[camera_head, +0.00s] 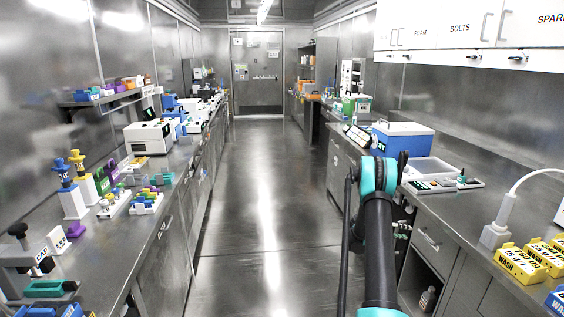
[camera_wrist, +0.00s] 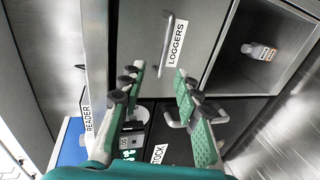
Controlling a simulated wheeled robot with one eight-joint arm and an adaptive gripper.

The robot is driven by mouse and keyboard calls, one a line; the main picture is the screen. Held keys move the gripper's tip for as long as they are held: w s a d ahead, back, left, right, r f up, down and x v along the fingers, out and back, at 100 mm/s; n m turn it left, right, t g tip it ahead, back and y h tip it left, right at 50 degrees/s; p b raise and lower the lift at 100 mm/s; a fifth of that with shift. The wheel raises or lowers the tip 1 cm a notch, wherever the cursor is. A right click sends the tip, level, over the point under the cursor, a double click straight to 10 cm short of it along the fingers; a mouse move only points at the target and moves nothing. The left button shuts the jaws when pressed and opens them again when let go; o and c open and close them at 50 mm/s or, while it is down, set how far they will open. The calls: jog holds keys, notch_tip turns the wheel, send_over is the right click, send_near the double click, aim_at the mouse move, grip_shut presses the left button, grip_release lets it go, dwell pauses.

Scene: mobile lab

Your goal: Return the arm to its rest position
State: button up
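My arm (camera_head: 378,230) rises from the bottom of the head view, right of centre, beside the right bench. It has dark links and teal joints. My gripper (camera_wrist: 160,70) shows in the wrist view with its two green-padded fingers spread apart and nothing between them. It faces the cabinet fronts; a panel labelled LOGGERS (camera_wrist: 176,42) lies beyond the fingertips. I cannot make out the gripper clearly in the head view, where my arm and the bench edge crowd that area.
The right bench (camera_head: 455,215) carries a blue box (camera_head: 402,140), a white tray and yellow WASH boxes (camera_head: 520,263). Below it is an open cubby with a bottle (camera_wrist: 258,51). The left bench (camera_head: 150,230) holds racks and instruments. The aisle floor (camera_head: 262,200) is clear.

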jog(key=s+a+r+t+y, duration=0.1)
jog(key=s+a+r+y, duration=0.3)
jog(key=s+a+r, duration=0.45)
jog(key=s+a+r+t+y, duration=0.1)
jog(key=s+a+r+y, duration=0.35)
jog(key=a, duration=0.75)
jog(key=s+a+y, duration=0.3)
jog(key=s+a, duration=0.7)
jog(key=s, duration=0.3)
jog(key=s+a+y, duration=0.3)
jog(key=s+a, duration=0.8)
jog(key=s, duration=0.2)
jog(key=shift+s+f+m+t, duration=0.15)
jog(key=shift+s+m+t, duration=0.15)
jog(key=shift+m, duration=0.1)
